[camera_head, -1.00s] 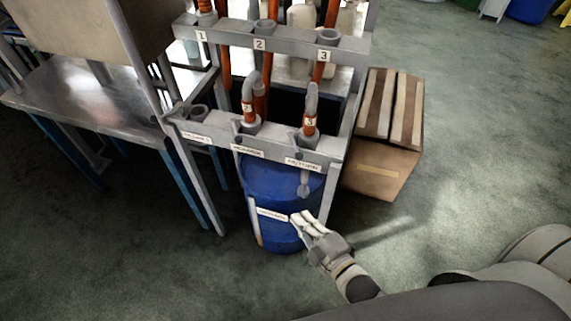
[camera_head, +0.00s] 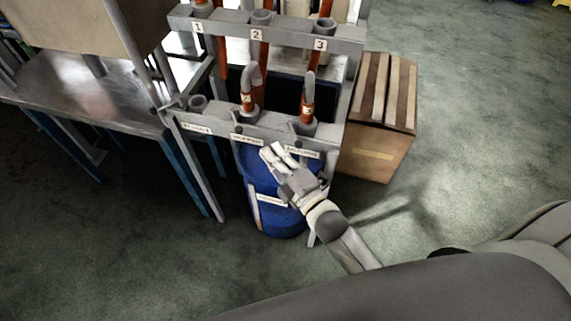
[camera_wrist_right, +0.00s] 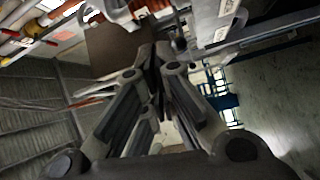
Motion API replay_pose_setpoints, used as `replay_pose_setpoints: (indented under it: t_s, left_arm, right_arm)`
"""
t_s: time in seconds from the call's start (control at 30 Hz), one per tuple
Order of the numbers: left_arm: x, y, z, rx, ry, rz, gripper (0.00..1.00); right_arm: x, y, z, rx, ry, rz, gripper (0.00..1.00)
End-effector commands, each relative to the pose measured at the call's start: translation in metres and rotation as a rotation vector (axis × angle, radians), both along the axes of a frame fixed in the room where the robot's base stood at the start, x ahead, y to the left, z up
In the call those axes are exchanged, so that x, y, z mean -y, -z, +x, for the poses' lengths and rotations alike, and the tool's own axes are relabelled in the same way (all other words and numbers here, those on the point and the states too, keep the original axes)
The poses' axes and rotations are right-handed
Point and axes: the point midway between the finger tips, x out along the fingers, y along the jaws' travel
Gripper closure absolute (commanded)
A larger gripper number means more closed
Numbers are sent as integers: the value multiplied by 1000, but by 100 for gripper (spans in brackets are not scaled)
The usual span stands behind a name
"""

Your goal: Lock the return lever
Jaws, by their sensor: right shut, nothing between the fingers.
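The filling stand's lower rail (camera_head: 222,128) carries a row of labels and small dark lever-like parts, one (camera_head: 238,129) below the middle nozzle. I cannot tell which is the return lever. Two bent grey nozzles with orange collars, a middle one (camera_head: 254,80) and a right one (camera_head: 309,90), stand in holders on this rail. My right gripper (camera_head: 271,153) is shut and empty, just below the rail and in front of the blue barrel (camera_head: 262,184). Its closed fingers (camera_wrist_right: 157,62) also show in the right wrist view. My left gripper is not in view.
A numbered upper rail (camera_head: 228,28) with orange hoses runs behind. A metal table (camera_head: 85,88) stands at the left. A cardboard box (camera_head: 372,150) stands right of the stand. The floor (camera_head: 480,130) to the right is clear.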

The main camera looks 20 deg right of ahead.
Motion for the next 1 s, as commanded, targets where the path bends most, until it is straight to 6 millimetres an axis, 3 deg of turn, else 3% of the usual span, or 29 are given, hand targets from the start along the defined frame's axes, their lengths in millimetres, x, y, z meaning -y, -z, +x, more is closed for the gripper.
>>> replay_pose_setpoints:
  t_s: [0.03, 0.23, 0.67, 1.0]
  left_arm:
    - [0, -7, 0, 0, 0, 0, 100]
    - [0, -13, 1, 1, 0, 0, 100]
    - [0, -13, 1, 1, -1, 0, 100]
    - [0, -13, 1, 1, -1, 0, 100]
  right_arm:
    - [14, 2, -3, -7, 3, -8, 100]
    - [34, 7, -4, -5, 2, -6, 100]
    - [40, 9, -4, -5, 2, -3, 100]
    - [61, 12, -7, -6, 6, -5, 100]
